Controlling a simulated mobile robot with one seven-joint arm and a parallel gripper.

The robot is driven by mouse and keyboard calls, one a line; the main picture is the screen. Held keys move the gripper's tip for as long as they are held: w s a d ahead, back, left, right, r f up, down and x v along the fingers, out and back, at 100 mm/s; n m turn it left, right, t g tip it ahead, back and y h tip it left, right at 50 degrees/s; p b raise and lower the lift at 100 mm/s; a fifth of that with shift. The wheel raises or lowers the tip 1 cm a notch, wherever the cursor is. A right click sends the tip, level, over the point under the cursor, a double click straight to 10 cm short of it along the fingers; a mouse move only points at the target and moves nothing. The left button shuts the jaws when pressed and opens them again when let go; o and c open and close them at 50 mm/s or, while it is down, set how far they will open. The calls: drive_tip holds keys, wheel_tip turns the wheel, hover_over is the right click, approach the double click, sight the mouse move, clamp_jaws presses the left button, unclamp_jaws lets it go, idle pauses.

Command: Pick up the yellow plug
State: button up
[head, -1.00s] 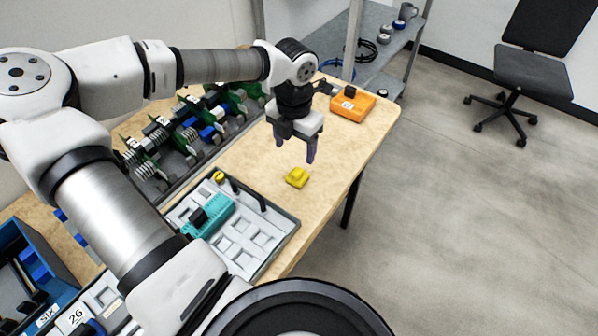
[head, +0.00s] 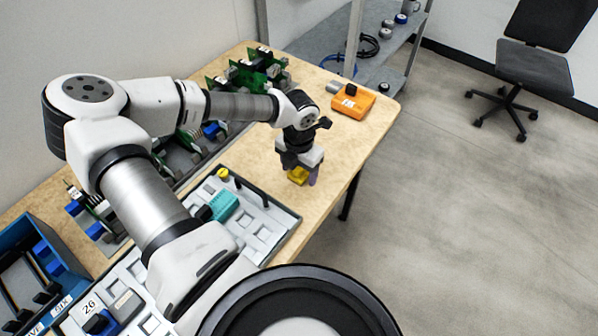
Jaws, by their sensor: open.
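The yellow plug (head: 297,176) lies on the wooden table, near its right edge and beyond the grey tray. My gripper (head: 300,179) is low over it, pointing down, with its fingers on either side of the plug. The jaws are open. The fingers and gripper body hide part of the plug, and I cannot tell whether a finger touches it.
A grey tray (head: 284,222) with a teal block (head: 223,206) lies nearer me on the table. An orange box (head: 352,101) sits at the far right corner. Green circuit boards (head: 258,75) stand along the wall side. Bare table surrounds the plug.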

sight(299, 169)
drive_tip(key=c, duration=1.2)
drive_tip(key=shift+r, duration=0.15)
wheel_tip(299, 169, up, 20)
drive_tip(key=b, duration=0.4)
drive_tip(key=shift+f, duration=0.2)
